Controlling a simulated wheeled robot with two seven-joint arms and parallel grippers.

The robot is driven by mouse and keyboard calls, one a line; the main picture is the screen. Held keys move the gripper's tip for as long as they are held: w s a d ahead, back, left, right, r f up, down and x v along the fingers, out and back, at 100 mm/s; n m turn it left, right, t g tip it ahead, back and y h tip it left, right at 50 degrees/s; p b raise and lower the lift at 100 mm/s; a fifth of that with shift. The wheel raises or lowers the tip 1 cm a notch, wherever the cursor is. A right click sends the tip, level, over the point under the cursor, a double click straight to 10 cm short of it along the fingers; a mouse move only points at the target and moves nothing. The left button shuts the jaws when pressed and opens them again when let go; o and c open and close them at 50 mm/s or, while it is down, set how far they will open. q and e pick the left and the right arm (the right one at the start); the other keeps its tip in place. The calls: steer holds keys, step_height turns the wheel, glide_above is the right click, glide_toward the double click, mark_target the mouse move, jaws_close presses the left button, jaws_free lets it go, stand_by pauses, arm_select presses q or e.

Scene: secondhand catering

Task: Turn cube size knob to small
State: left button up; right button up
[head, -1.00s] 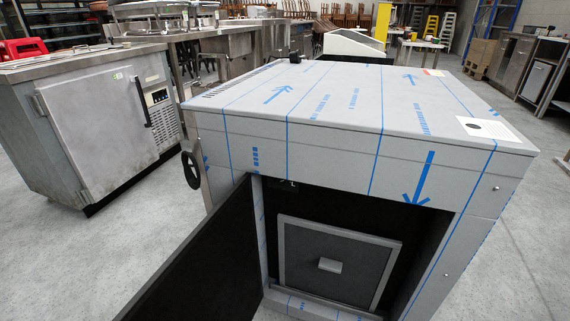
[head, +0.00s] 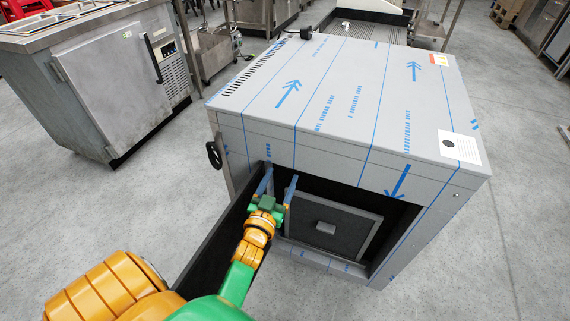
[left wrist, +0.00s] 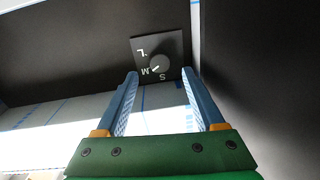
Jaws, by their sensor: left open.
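The cube size knob (left wrist: 159,63) is a small round grey dial on a dark plate (left wrist: 173,43) marked L, M and S in the left wrist view. Its white pointer line points toward the M. The plate is inside the open front of the ice machine (head: 340,100), under its top edge; the knob is hidden in the head view. My left gripper (head: 280,176) is at the left of that opening, beside the open door. In the left wrist view its two blue fingers (left wrist: 160,75) are open and empty, with the knob between and beyond their tips. My right gripper is not in view.
The black open door (head: 215,240) hangs to the left of the opening, close to my left arm. A grey panel with a small handle (head: 326,228) is inside the opening. A steel cabinet (head: 110,85) stands further left. The floor to the right is clear.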

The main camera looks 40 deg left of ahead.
arm_select(q)
steer(key=x, duration=0.4)
steer(key=shift+f, duration=0.1)
jaws_close()
steer(key=shift+n+h+p, duration=0.3)
steer(key=shift+n+p, duration=1.7)
steer(key=shift+n, duration=3.9)
jaws_free()
